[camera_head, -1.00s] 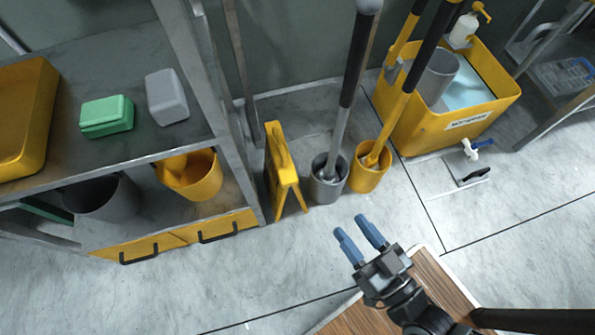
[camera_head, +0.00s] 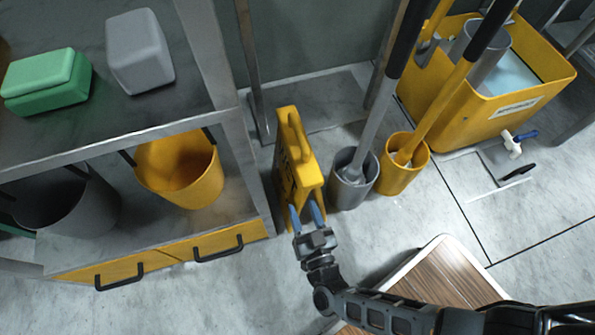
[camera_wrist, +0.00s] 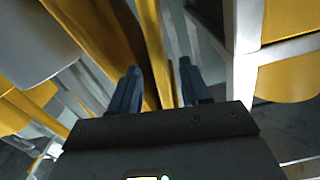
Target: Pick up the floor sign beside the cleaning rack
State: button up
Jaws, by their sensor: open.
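The yellow floor sign (camera_head: 297,160) stands folded and upright on the floor, between the cleaning rack (camera_head: 240,150) and the grey mop bucket. My gripper (camera_head: 304,207) is at the near end of the sign, its two blue fingers open and apart. In the wrist view, the sign's yellow panels (camera_wrist: 155,45) run ahead of and between the fingers of my gripper (camera_wrist: 159,67). Whether a finger touches the sign is hard to tell. The fingers cover part of the sign's lower near edge.
A grey bucket (camera_head: 350,195) and a yellow bucket (camera_head: 405,180), each with a long-handled tool, stand just right of the sign. A yellow tank (camera_head: 470,122) is behind them. A wood-topped surface (camera_head: 440,275) lies near my arm. The floor at front left is clear.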

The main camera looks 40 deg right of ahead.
aim_at(295, 188)
jog(key=shift+b+x, duration=0.9)
jog(key=shift+x, duration=2.6)
grip_shut()
